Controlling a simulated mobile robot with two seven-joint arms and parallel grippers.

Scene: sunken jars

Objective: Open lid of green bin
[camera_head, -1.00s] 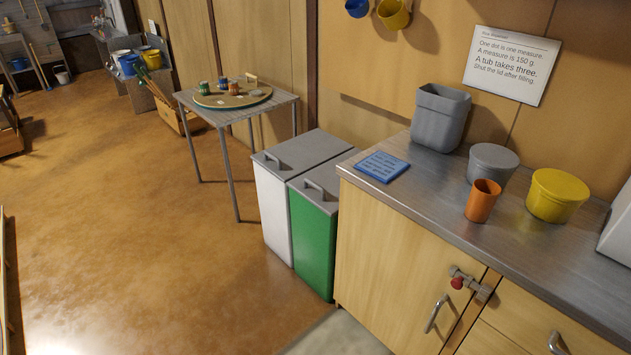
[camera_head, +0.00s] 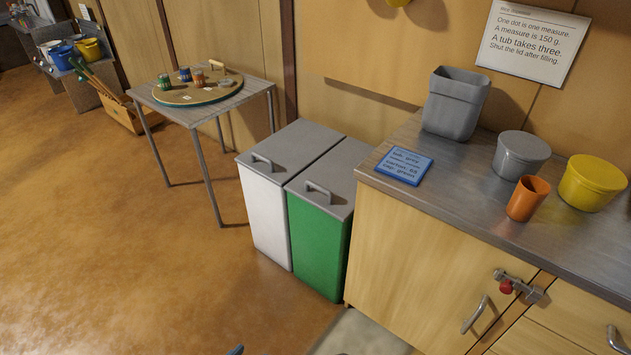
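The green bin (camera_head: 317,246) stands on the floor in the middle of the view, between a white bin and the wooden cabinet. Its grey lid (camera_head: 345,165) is shut and lies flat on top. A raised grey handle (camera_head: 319,189) sits near the lid's front edge. The bin's front is in plain view; its right side is partly hidden by the cabinet. Neither gripper can be made out.
The white bin (camera_head: 264,218) with a shut grey lid stands directly left. The cabinet (camera_head: 415,265) carries a blue card (camera_head: 404,165), grey container (camera_head: 455,103), grey tub (camera_head: 521,155), orange cup (camera_head: 527,198) and yellow tub (camera_head: 592,184). A small table (camera_head: 255,88) stands behind left. Floor in front is open.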

